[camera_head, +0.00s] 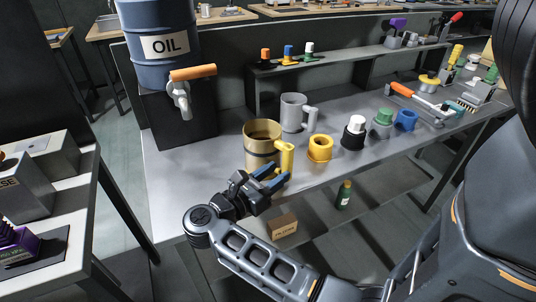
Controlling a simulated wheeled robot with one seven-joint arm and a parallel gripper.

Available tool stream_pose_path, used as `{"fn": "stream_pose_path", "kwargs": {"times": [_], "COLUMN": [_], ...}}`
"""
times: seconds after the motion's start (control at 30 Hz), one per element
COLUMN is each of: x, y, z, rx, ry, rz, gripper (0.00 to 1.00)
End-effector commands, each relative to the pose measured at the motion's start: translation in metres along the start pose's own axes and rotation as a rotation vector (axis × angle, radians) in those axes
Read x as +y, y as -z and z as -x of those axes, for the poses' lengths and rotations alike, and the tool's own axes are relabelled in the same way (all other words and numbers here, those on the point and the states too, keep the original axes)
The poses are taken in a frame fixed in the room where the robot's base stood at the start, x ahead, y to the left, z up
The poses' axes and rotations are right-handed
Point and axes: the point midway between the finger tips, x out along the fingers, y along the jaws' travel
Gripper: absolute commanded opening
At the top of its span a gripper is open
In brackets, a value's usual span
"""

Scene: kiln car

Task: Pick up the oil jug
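A brass-coloured open jug (260,150) with a yellow handle on its right stands upright near the front edge of the grey bench. A grey jug (293,112) with a handle on its right stands behind it. Neither jug carries a label that I can read, so I cannot tell which is the oil jug. My gripper (275,175) has blue-tipped fingers spread apart, with nothing seen between them. It is in front of the brass jug, just below its yellow handle, and covers part of the jug's base. I cannot tell whether it touches the jug.
A yellow ring-shaped part (320,148) and several coloured-top pieces line the bench to the right. A cardboard box (284,226) and green bottle (344,194) are below.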

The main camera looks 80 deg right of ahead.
Motion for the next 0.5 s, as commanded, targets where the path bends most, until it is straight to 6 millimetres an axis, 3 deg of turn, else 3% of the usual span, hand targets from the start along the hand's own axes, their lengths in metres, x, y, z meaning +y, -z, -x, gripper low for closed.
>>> {"fn": "stream_pose_path", "kwargs": {"times": [0.5], "x": [-0.002], "y": [0.002], "z": [-0.060], "rx": [-0.002], "ry": [-0.002], "rz": [0.004], "gripper": [0.38]}}
